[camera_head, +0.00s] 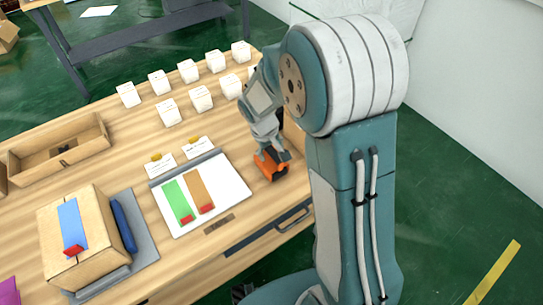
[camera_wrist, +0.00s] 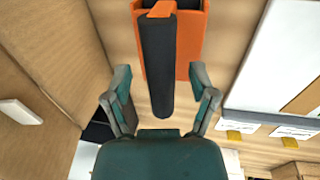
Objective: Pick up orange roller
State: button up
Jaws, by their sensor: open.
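The orange roller (camera_head: 272,165) is on the wooden table, right of the white board. In the wrist view its orange body (camera_wrist: 190,45) is at the top, with a dark cylindrical part (camera_wrist: 157,70) extending down toward my gripper. My gripper (camera_wrist: 161,78) is open, with one finger on each side of the dark part in the picture. I see no clear contact with either finger. In the head view my gripper (camera_head: 266,143) is just above the roller and partly hides it.
The white board (camera_head: 228,190) holds green and brown strips. A cardboard box (camera_head: 95,225) with a blue strip stands on a grey tray. Several white boxes (camera_head: 168,112) stand at the back. A brown wall (camera_wrist: 60,45) rises close beside my gripper.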

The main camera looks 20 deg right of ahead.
jog(key=shift+f, duration=0.2)
grip_shut()
jog(key=shift+r, duration=0.1)
